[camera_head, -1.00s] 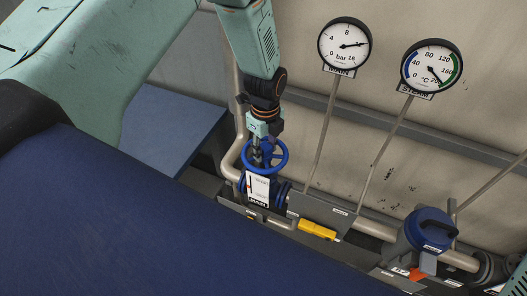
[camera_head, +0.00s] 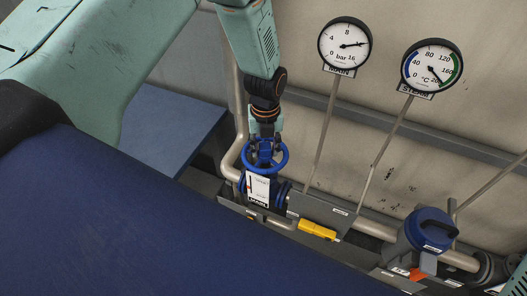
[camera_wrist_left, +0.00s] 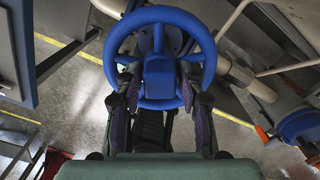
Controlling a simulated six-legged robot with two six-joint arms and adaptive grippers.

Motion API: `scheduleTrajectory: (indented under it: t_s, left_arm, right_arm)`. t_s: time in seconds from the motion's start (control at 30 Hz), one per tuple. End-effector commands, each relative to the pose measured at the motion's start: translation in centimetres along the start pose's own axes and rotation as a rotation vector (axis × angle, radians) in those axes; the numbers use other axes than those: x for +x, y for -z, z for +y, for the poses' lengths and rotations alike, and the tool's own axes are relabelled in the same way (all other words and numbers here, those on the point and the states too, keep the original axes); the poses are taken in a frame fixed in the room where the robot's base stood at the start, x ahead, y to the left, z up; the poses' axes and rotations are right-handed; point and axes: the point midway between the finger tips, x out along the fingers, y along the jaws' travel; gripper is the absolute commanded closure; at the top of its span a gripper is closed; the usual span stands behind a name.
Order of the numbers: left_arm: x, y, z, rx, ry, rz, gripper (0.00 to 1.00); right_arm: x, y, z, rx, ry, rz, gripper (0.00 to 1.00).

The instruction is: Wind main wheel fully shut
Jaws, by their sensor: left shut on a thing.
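The main wheel is a blue handwheel (camera_head: 281,164) on a valve with a white label plate (camera_head: 258,189) on the pipework. My left gripper (camera_head: 264,146) comes down onto it from above. In the left wrist view the wheel (camera_wrist_left: 160,15) fills the upper middle, with a blue block-shaped hub in its centre. The left gripper's two dark fingers (camera_wrist_left: 160,100) stand on either side of the wheel's lower part and are shut on it. The exact contact points are partly hidden. My right gripper is not in view.
A pressure gauge (camera_head: 345,44) and a temperature gauge (camera_head: 431,67) stand on thin stems behind. A yellow handle (camera_head: 317,230) lies right of the wheel, and a blue-capped fitting (camera_head: 430,229) is farther right. A large dark blue surface (camera_head: 130,220) fills the lower left.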

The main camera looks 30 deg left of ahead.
Motion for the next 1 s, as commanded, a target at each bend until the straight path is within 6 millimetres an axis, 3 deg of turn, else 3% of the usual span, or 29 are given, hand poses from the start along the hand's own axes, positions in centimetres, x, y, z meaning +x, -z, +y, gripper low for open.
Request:
scheduleTrajectory:
  t_s: [0.33, 0.67, 0.7, 0.9, 1.0]
  left_arm:
    - [-0.32, -0.49, -0.28, 0.375, 0.006, -0.014, 0.89]
    - [-0.34, -0.50, -0.29, 0.440, 0.005, -0.015, 0.89]
    - [-0.34, -0.51, -0.29, 0.439, 0.005, -0.015, 0.60]
    - [-0.19, -0.29, -0.17, 0.438, 0.003, -0.009, 0.43]
    - [-0.14, -0.21, -0.12, 0.437, 0.002, -0.006, 0.43]
  right_arm:
    - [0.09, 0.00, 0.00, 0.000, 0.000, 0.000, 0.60]
    - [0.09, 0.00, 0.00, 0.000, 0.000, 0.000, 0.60]
    - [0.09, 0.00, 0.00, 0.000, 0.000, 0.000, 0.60]
    - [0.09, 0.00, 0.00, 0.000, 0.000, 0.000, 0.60]
    - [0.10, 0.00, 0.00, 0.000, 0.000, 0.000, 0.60]
